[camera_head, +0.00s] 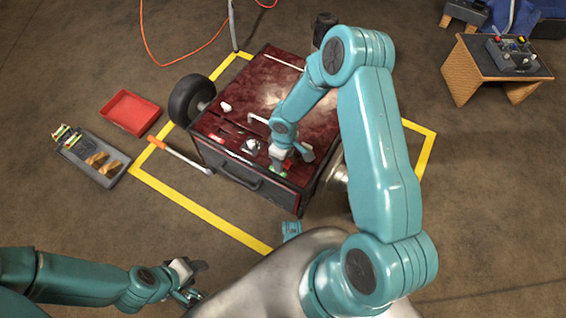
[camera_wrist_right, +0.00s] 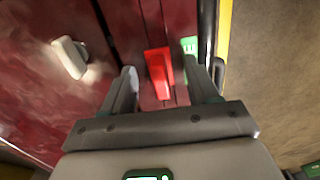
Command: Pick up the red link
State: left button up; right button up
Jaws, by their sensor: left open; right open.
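The red link (camera_wrist_right: 159,72) is a small red block lying on the dark red top of the box-shaped vehicle (camera_head: 228,168). In the right wrist view it lies between and slightly beyond the two fingers of my right gripper (camera_wrist_right: 166,80), with a gap on each side. The right gripper is open and holds nothing. In the head view this gripper (camera_head: 291,160) is over the vehicle's front right corner and mostly hides the link. My left gripper (camera_head: 196,281) is open and empty, low over the floor at bottom left.
A green-and-white piece (camera_wrist_right: 188,46) sits just right of the link. A pale handle (camera_wrist_right: 70,57) is to its left. A red tray (camera_head: 130,112), a grey parts tray (camera_head: 115,176) and an orange-handled tool (camera_head: 180,156) lie on the floor left of the vehicle. A control box (camera_head: 512,55) stands on a wooden stand (camera_head: 470,75).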

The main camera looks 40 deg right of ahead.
grip_shut()
